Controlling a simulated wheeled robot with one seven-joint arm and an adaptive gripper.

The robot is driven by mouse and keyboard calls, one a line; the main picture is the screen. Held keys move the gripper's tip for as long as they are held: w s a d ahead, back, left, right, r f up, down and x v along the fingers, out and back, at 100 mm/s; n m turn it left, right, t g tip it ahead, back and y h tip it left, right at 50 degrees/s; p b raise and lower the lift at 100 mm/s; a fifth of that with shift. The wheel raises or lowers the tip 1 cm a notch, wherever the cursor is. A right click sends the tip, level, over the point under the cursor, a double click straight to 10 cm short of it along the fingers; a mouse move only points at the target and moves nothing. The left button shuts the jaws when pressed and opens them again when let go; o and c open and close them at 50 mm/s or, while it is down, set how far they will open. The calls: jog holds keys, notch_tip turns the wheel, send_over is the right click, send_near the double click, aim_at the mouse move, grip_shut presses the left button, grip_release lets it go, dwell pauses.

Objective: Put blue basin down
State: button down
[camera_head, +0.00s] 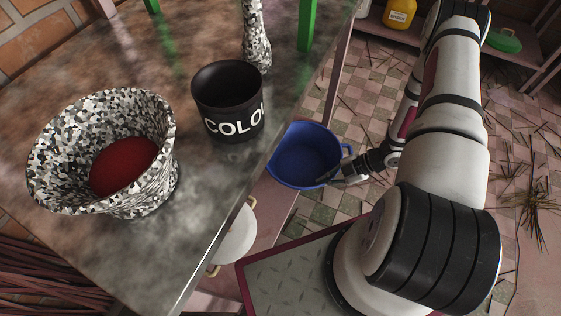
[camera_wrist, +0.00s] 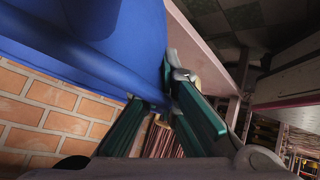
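The blue basin (camera_head: 303,155) is just right of the table's edge in the head view, opening upward, with a handle on its right side. In the wrist view the basin (camera_wrist: 100,35) fills the upper left. My gripper (camera_head: 343,177) is at the basin's right rim. In the wrist view my gripper's two dark green fingers (camera_wrist: 165,100) close around the basin's edge; the exact contact is partly hidden. Whether anything supports the basin from below cannot be seen.
The stone-topped table (camera_head: 190,240) bears a speckled pot (camera_head: 150,190) with red contents, a black cup (camera_head: 225,115) and a speckled vase (camera_head: 256,45). A white pot (camera_head: 236,235) is below the table edge. A shelf (camera_head: 530,60) stands back right. Straw litters the tiled floor (camera_head: 370,95).

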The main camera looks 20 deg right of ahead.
jog(key=b, duration=0.4)
send_over(288, 161)
jog(key=s+d, duration=0.2)
jog(key=d, duration=0.1)
jog(key=shift+w+f, duration=0.25)
jog(key=shift+f, duration=0.45)
jog(key=shift+w+f+b, duration=0.15)
jog(key=shift+f+b, duration=0.45)
jog(key=shift+f, duration=0.25)
jog(key=shift+w+f+b, duration=0.1)
jog(key=shift+f+b, duration=0.5)
jog(key=shift+f, duration=0.25)
jog(key=shift+f, duration=0.15)
jog(key=c, duration=1.8)
grip_release()
